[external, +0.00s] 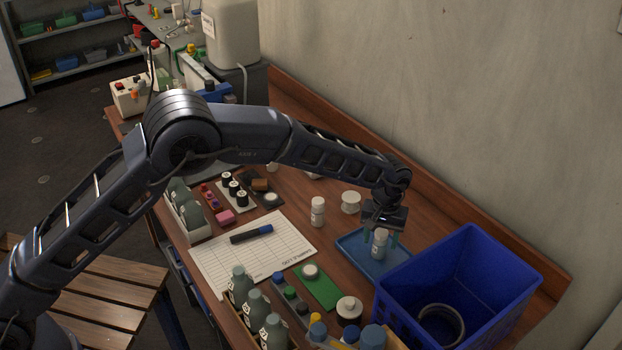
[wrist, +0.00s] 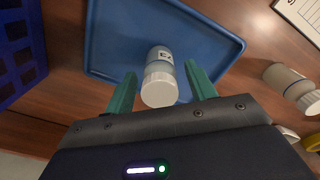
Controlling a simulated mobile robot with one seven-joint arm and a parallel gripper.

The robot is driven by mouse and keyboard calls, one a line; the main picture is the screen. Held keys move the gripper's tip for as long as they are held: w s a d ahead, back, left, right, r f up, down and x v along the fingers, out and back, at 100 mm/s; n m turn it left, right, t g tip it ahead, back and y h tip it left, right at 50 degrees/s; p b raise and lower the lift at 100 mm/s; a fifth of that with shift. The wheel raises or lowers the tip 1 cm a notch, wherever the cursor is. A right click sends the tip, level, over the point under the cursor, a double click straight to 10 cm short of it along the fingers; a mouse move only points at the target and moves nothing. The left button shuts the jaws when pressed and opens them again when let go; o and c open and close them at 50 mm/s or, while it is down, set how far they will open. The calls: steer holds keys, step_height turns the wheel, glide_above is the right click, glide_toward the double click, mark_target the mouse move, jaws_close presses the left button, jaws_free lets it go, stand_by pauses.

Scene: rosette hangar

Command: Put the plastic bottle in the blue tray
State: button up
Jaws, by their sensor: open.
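The plastic bottle (external: 380,244), white-capped with a pale body and a label, stands upright on the blue tray (external: 354,249). In the wrist view the bottle (wrist: 159,78) is seen from its cap end, against the tray floor (wrist: 115,40). My gripper (external: 380,238) is above the tray, pointing down, with its teal fingers on either side of the bottle. In the wrist view, my gripper (wrist: 160,82) is open, and small gaps show between the fingers and the bottle. The bottle's base is hard to make out.
A similar white bottle (external: 317,212) stands outside the tray. A deep blue crate (external: 497,262) stands close at the tray's right. A white round container (external: 350,202) is behind the tray. A paper sheet (external: 215,263), green card (external: 318,287) and several grey-green bottles (external: 256,309) occupy the table's left and front.

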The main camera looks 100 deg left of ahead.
step_height(320, 180, up, 12)
steer(key=shift+f, duration=0.1)
steer(key=s+d+r+m+t, duration=0.1)
steer(key=s+d+r+m, duration=0.1)
steer(key=d+r, duration=0.55)
steer(key=s+d+r+m, duration=0.2)
steer(key=s+d+r, duration=0.1)
steer(key=d+r, duration=0.5)
steer(key=s+d+r+m, duration=0.1)
steer(key=s+d+r, duration=0.2)
steer(key=d, duration=0.2)
steer(key=s+d+r+m+t, duration=0.1)
steer(key=s+d+r, duration=0.1)
steer(key=s+d, duration=0.3)
steer(key=s+d+r+m, duration=0.1)
steer(key=s+d+r, duration=0.15)
steer(key=d, duration=0.35)
steer(key=s+d+r+m+t, duration=0.15)
steer(key=s+d+m, duration=0.35)
steer(key=s+d, duration=0.95)
steer(key=s+d+f+m, duration=0.2)
steer(key=s, duration=0.6)
steer(key=s+d+f+m+t, duration=0.1)
steer(key=s+d+f+m, duration=0.1)
steer(key=s, duration=0.7)
steer(key=shift+s+d+f, duration=0.15)
steer(key=shift+d+f, duration=0.65)
